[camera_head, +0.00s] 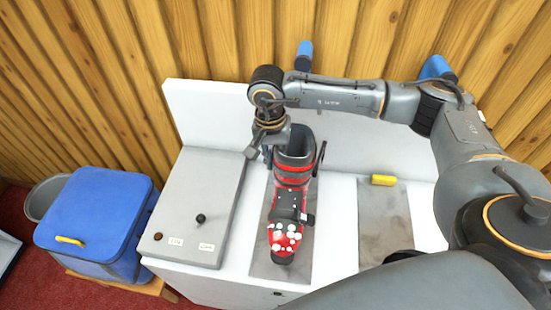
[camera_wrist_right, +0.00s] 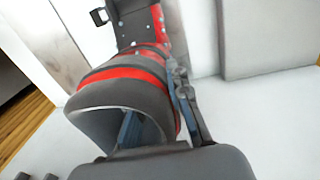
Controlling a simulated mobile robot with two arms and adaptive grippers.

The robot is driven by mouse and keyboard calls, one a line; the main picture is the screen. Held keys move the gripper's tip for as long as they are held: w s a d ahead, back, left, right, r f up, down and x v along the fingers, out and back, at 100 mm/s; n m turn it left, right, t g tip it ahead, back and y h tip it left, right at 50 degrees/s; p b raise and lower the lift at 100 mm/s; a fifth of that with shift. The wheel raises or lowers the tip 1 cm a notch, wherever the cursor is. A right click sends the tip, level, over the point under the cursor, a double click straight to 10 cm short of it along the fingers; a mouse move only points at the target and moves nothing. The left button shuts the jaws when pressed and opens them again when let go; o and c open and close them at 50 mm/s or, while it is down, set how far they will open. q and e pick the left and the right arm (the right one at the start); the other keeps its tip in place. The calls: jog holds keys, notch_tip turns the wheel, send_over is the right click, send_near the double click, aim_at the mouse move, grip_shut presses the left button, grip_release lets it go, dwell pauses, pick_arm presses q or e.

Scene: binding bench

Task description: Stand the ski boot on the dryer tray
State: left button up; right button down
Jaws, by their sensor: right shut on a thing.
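The ski boot (camera_head: 289,185) is red and black with white spots on its toe, upright with the toe toward me in the head view. It is over a grey flat plate (camera_head: 262,262) on the white bench; I cannot tell whether the sole touches it. My right gripper (camera_head: 271,143) is shut on the boot's cuff at the top. In the right wrist view the boot (camera_wrist_right: 122,88) shows from above, with one finger of the gripper (camera_wrist_right: 160,122) inside the cuff and the other outside. Which plate is the dryer tray is unclear. My left gripper is not in view.
A second grey plate (camera_head: 385,222) lies to the right, with a yellow block (camera_head: 383,180) at its back edge. A grey panel (camera_head: 198,200) with knobs is at the left of the bench. A blue cooler box (camera_head: 92,215) stands beside the bench. A white back wall (camera_head: 205,112) bounds it.

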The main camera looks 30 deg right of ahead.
jog(key=shift+f+b, duration=0.25)
jog(key=shift+b, duration=0.1)
jog(key=c, duration=1.2)
grip_release()
